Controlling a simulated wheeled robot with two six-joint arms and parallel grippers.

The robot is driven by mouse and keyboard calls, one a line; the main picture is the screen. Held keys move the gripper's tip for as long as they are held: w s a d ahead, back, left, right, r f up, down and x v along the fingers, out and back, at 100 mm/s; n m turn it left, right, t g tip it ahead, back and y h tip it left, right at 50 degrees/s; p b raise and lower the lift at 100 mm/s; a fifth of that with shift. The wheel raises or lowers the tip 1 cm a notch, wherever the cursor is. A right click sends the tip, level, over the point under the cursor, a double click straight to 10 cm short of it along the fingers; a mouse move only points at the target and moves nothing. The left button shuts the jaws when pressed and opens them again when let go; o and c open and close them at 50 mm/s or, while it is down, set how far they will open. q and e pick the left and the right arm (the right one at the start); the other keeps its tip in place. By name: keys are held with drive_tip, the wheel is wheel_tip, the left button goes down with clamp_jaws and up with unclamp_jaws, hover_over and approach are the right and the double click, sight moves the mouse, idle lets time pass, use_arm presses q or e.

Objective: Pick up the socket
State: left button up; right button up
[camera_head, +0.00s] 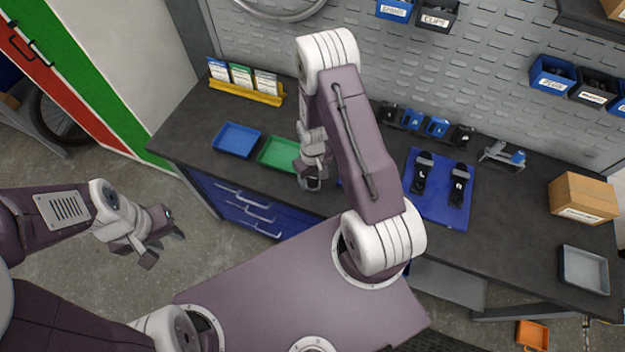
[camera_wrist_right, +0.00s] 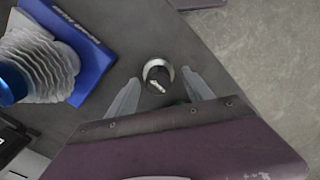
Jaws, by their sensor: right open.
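A small round metal ring with a dark hollow and a light piece inside, apparently the socket (camera_wrist_right: 157,75), shows on the dark bench top in the right wrist view. My right gripper (camera_wrist_right: 161,92) is open, and its two fingers appear on either side of the socket in that view. I cannot tell how high above it they are. In the head view my right gripper (camera_head: 312,182) points down over the bench near its front edge, and the socket is hidden there. My left gripper (camera_head: 152,243) is open and empty, over the floor left of the bench.
A blue tray (camera_head: 236,140) and a green tray (camera_head: 277,154) lie left of my right gripper. A blue mat (camera_head: 442,212) with two black pedals lies to the right. A cardboard box (camera_head: 583,198) and grey tray (camera_head: 584,270) stand at the far right. The pegboard wall rises behind.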

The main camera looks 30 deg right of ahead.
drive_tip(key=shift+d+f, duration=0.1)
drive_tip(key=shift+f, duration=0.5)
drive_tip(key=shift+w+d+f, duration=0.15)
drive_tip(key=shift+w+f, duration=0.05)
drive_tip(key=shift+f, duration=0.15)
drive_tip(key=shift+s+r, duration=0.1)
drive_tip(key=c, duration=1)
clamp_jaws()
use_arm(q)
drive_tip(key=shift+w+d+r, duration=0.15)
drive_tip(key=shift+d, duration=0.05)
